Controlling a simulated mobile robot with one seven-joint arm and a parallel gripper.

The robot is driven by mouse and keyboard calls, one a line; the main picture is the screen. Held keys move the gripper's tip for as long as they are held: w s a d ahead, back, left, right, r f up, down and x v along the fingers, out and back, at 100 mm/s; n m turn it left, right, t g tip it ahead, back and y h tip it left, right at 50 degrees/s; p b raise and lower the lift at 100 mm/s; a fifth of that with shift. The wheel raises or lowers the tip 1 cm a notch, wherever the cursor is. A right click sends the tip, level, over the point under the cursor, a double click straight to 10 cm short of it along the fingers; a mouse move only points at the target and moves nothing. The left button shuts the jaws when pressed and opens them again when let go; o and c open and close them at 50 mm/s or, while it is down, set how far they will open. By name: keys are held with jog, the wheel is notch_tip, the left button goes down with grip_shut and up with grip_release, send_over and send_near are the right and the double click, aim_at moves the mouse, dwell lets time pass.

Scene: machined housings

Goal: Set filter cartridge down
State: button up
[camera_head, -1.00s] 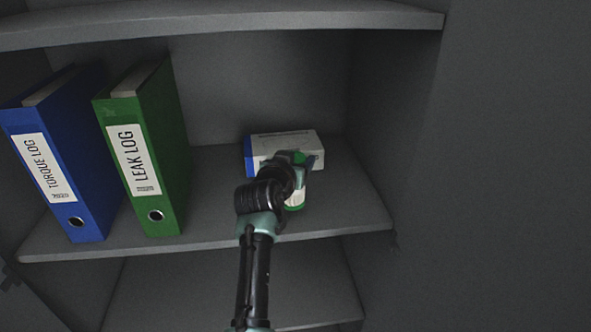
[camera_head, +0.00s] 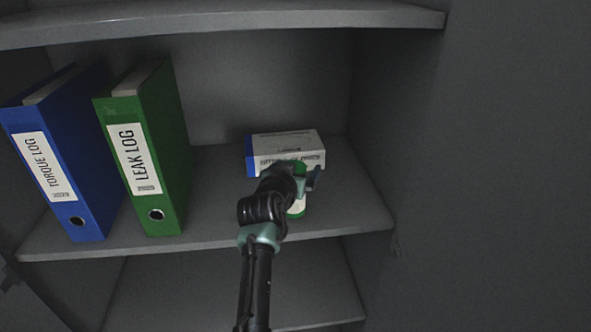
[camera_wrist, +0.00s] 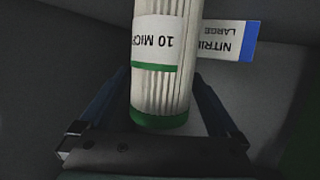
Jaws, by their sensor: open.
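The filter cartridge (camera_wrist: 160,80) is white and pleated, with a green end cap and a "10 MICR…" label. It stands between the two fingers of my gripper (camera_wrist: 155,105) in the wrist view, with dark gaps near the fingers. In the head view the cartridge (camera_head: 297,207) shows only as a white and green piece low beside my gripper (camera_head: 305,180), on the shelf near its front edge. My gripper is open around it, and my wrist hides most of it.
A white and blue glove box (camera_head: 288,148) lies just behind the cartridge; its label (camera_wrist: 228,40) shows in the wrist view. Green (camera_head: 150,150) and blue (camera_head: 60,160) binders stand at left on the shelf (camera_head: 215,215). The cabinet side wall is at right.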

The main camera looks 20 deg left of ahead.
jog(key=shift+r, duration=0.2)
jog(key=v, duration=1.2)
jog(key=s+d+r+t, duration=0.2)
jog(key=d+r, duration=0.1)
jog(key=r, duration=0.5)
jog(key=s+d+r+t, duration=0.2)
jog(key=d+r+t, duration=0.15)
jog(key=r, duration=0.45)
jog(key=s+d+r+t, duration=0.15)
jog(key=d+r, duration=0.25)
jog(key=r, duration=0.5)
jog(key=s+d+r+t, duration=0.2)
jog(key=s+r+t, duration=0.1)
jog(key=s+r, duration=0.4)
jog(key=s+d+r+t, duration=0.2)
jog(key=s+d+r, duration=0.1)
jog(key=s+r, duration=0.4)
jog(key=shift+s+r+t+p, duration=0.3)
jog(key=shift+s+t+p, duration=0.1)
jog(key=shift+s, duration=0.6)
jog(key=shift+r, duration=0.1)
